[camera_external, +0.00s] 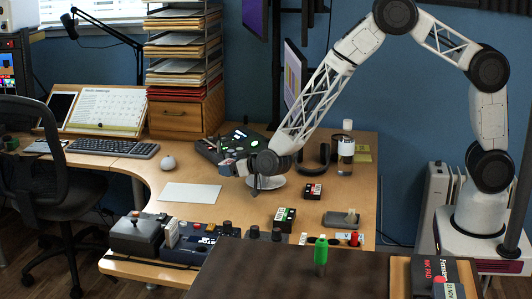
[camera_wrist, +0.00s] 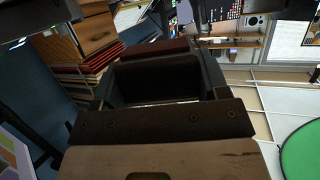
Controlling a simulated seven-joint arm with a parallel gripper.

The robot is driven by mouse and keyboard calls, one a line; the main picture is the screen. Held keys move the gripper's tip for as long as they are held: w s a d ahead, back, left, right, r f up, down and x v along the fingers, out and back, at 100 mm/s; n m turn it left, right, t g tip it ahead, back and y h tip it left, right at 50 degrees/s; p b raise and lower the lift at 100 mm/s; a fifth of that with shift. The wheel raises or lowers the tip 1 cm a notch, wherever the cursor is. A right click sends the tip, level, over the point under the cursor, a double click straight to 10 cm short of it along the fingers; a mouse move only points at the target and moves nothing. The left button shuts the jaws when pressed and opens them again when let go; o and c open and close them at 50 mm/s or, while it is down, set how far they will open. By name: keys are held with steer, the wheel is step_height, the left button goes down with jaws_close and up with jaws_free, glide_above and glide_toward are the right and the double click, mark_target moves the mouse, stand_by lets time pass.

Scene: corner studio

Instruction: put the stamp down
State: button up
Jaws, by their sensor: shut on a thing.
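My gripper (camera_external: 238,167) is over the wooden desk, pointing left, beside a dark device with lit keys. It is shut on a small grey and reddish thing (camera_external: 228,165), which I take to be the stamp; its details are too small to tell. In the wrist view a dark frame-like body (camera_wrist: 155,82) with a dark red edge fills the middle. I cannot tell for certain where the stamp ends and my gripper begins there. Whether the held thing touches the desk or device is unclear.
A white sheet (camera_external: 190,193) lies on the desk (camera_external: 225,215) left of my gripper. The lit-key device (camera_external: 212,147) stands close behind. Two small black boxes (camera_external: 313,191) (camera_external: 284,216) lie to the right. A control panel (camera_external: 200,238) lines the front edge.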

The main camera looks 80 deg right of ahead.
stand_by(0.6)
steer(key=s+r+n+y, duration=0.2)
steer(key=s+r, duration=0.1)
steer(key=s, duration=1.9)
steer(key=n+y, duration=0.1)
steer(key=y, duration=0.1)
glide_above(354, 206)
steer(key=shift+w+d+f+t, duration=0.1)
steer(key=shift+f+t, duration=0.2)
steer(key=shift+f, duration=0.05)
steer(key=shift+f, duration=0.1)
steer(key=shift+f, duration=2.8)
steer(key=shift+f, duration=0.15)
steer(key=shift+f, duration=1.75)
steer(key=shift+f, duration=0.2)
